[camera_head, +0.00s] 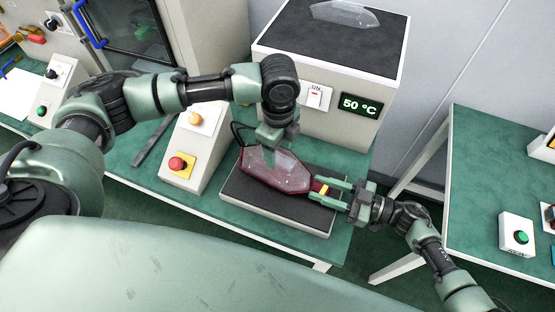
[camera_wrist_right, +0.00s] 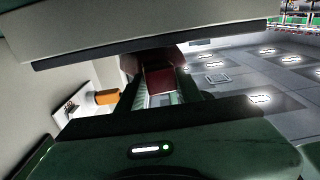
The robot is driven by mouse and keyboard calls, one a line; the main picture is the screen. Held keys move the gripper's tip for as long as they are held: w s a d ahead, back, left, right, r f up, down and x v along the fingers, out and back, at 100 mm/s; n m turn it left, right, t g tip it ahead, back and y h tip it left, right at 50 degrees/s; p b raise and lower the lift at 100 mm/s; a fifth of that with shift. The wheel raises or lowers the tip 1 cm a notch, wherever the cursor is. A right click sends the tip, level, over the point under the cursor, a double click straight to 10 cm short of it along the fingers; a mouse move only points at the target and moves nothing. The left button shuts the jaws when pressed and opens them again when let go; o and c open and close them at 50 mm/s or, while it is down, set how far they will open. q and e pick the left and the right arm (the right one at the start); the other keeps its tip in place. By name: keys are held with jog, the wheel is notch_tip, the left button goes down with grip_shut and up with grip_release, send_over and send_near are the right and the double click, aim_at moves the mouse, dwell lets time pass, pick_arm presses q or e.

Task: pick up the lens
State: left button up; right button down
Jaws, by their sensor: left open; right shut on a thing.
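A clear, pointed lens (camera_head: 345,14) lies on the dark top of the heater box at the back. A dark red tail lamp (camera_head: 290,180) lies on a grey-black pad (camera_head: 300,212) on the green bench. My right gripper (camera_head: 325,192) is shut on the lamp's right end, by a yellow mark; the red part also shows between its fingers in the right wrist view (camera_wrist_right: 160,80). My left gripper (camera_head: 270,145) is open and points down over the lamp's left part. A pale, see-through patch shows below its fingers; I cannot tell whether they touch it.
The heater box (camera_head: 285,65) has a switch and a display (camera_head: 360,105) reading 50 °C. A control box with a red button (camera_head: 178,164) stands left of the pad. Another green bench (camera_head: 490,150) at the right bears a green-button box (camera_head: 518,235), with a floor gap between.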

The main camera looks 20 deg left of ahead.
pick_arm(q)
jog(key=shift+f, duration=0.65)
jog(key=shift+f, duration=0.2)
jog(key=shift+c, duration=0.4)
grip_shut()
